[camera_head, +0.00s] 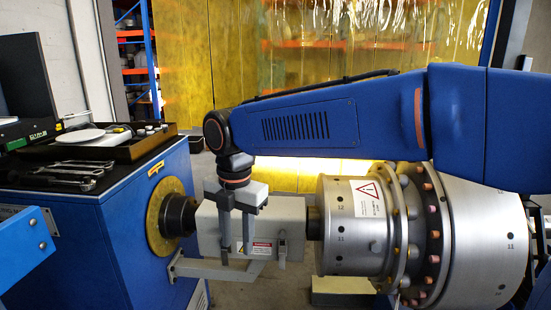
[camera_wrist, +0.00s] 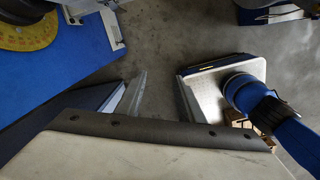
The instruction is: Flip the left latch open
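The grey box-shaped guard (camera_head: 207,232) encloses the shaft between the blue machine and the silver rotor. A small latch (camera_head: 281,250) shows on the right of its front face, beside a warning label. The left latch is not clearly visible; my fingers cover that part of the face. My gripper (camera_head: 236,250) points down in front of the guard's left half. Its two fingers are apart with nothing seen between them. In the wrist view my gripper (camera_wrist: 161,90) also shows separated fingers, with floor between them. I cannot tell whether a finger touches the guard.
The large silver rotor (camera_head: 345,245) stands right of the guard. The blue machine cabinet (camera_head: 115,245) at left carries a dark tray (camera_head: 145,147) and wrenches (camera_head: 70,170). A grey bracket (camera_head: 215,269) runs below the guard. The floor in front looks open.

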